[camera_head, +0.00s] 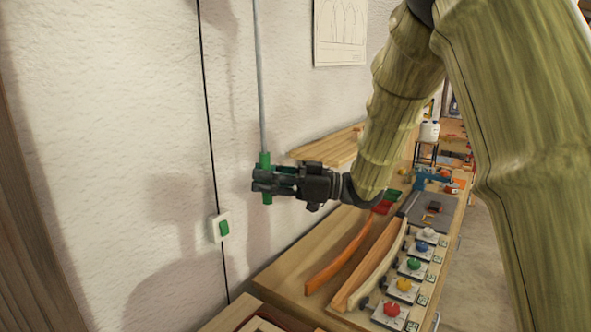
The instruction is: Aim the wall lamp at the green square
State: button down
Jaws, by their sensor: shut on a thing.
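A thin grey rod (260,80) comes down from the top edge of the view, in front of the white wall. A green grip (265,158) is at its lower end. My gripper (268,181) is shut around this grip, with green showing above and below the fingers. The rod looks nearly upright. The wall lamp itself is not in view; I cannot tell from this view what the rod's upper end joins. I see no clear green square target.
A wooden bench (275,278) on the right holds bent laths (340,256) and several coloured knobs on plates. A drawing (340,30) hangs on the wall.

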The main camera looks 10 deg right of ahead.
jog(key=shift+s+a, duration=0.95)
jog(key=shift+a, duration=0.1)
jog(key=c, duration=1.3)
grip_release()
jog(key=shift+d, duration=0.1)
jog(key=v, duration=1.2)
jog(key=shift+f, duration=0.15)
